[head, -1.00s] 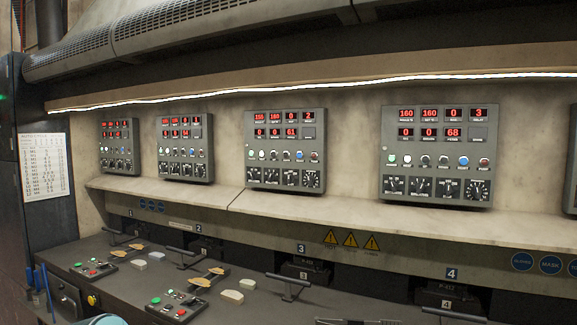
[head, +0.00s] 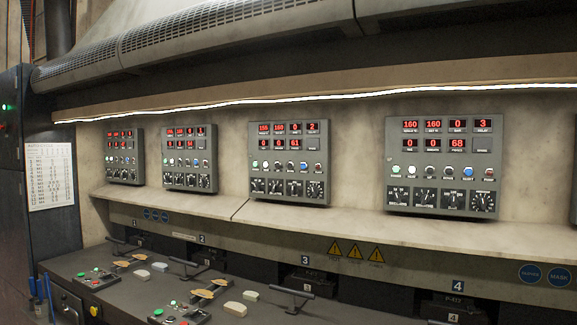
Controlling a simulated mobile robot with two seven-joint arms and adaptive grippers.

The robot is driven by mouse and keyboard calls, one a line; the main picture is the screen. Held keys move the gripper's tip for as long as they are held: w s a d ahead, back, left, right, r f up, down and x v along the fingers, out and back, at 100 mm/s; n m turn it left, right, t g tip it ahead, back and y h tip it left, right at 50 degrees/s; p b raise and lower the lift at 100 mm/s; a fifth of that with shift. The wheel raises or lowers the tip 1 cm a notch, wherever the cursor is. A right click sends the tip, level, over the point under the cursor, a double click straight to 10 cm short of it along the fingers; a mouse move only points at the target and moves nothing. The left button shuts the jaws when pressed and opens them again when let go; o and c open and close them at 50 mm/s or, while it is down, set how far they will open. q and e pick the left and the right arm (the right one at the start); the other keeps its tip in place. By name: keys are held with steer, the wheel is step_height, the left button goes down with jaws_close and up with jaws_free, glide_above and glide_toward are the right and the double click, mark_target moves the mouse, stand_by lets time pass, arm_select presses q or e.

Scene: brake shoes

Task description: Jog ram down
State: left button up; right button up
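A row of press stations numbered 1 to 4 runs along the wall, each with a grey control panel above. Panel 4 (head: 441,166) is nearest and shows red digits 160, 160, 0, 3 and 0, 0, 68. Panel 3 (head: 289,162) reads 155 at upper left and 61 below. Panel 2 (head: 189,158) and panel 1 (head: 124,156) are smaller and farther left. Two low button boxes, one at the front (head: 180,312) and one farther left (head: 95,279), carry green and red buttons on the bench. No ram is clearly identifiable. Neither gripper is in view.
The dark bench (head: 125,290) holds black bar handles (head: 291,293), tan-handled pieces and pale blocks (head: 235,308). A beige ledge (head: 330,228) juts out below the panels. A dark cabinet with a paper chart (head: 50,176) stands at the left.

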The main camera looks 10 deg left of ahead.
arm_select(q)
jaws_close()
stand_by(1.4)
